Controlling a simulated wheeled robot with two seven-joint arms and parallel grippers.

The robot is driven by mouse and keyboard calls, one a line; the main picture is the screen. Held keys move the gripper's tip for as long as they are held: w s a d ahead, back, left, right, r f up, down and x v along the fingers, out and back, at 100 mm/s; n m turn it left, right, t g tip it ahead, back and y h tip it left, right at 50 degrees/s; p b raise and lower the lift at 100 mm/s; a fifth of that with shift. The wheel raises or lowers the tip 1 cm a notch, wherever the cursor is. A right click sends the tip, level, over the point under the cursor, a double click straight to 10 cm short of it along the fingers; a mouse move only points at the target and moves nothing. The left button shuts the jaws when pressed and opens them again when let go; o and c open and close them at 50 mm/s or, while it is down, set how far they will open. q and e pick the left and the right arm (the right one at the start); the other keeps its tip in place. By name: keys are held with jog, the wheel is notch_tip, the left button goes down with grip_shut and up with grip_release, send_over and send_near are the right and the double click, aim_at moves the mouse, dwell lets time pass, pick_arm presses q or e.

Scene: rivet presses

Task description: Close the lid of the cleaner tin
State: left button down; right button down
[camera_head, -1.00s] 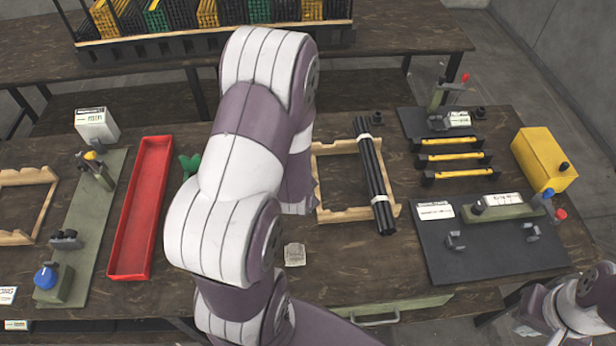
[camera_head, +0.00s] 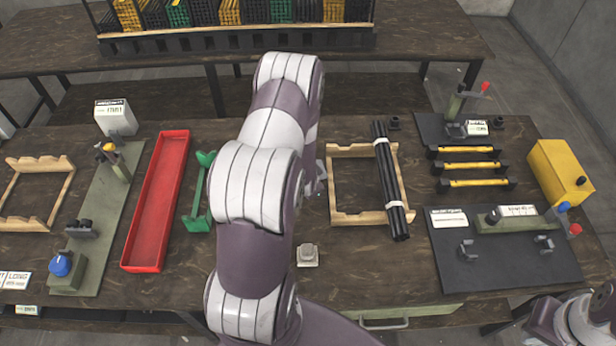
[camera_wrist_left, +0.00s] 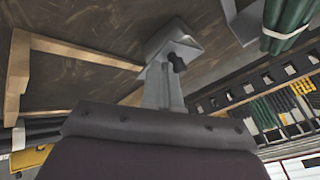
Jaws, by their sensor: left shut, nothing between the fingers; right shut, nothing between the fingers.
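A small pale grey, square, tin-like thing (camera_head: 308,254) lies on the bench in front of the wooden frame. I cannot tell for sure whether it is the cleaner tin or how its lid stands. My left arm crosses the middle of the head view and hides its gripper there almost wholly. In the left wrist view my left gripper (camera_wrist_left: 165,88) is shut and empty, above the bench top. A grey square piece with a dark knob (camera_wrist_left: 172,45) shows at its tip; contact is unclear. My right gripper (camera_head: 548,318) is shut and empty at the bottom right, partly cut off.
A wooden frame (camera_head: 333,190) with a bundle of black rods (camera_head: 390,185) lies right of my left arm. A red tray (camera_head: 158,200) and a green stand (camera_head: 200,195) are left of it. A yellow box (camera_head: 560,172) stands at the far right. Presses stand at both sides.

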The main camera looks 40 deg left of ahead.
pick_arm(q)
jog(key=shift+s+a+b, duration=0.15)
jog(key=shift+a+b, duration=0.05)
jog(key=shift+a, duration=0.5)
jog(key=shift+s+a+b, duration=0.15)
jog(key=shift+a, duration=0.5)
jog(key=shift+d, duration=0.1)
jog(key=shift+w+d, duration=0.25)
jog(key=shift+d, duration=0.25)
jog(key=shift+d+f, duration=0.1)
jog(key=shift+d, duration=0.1)
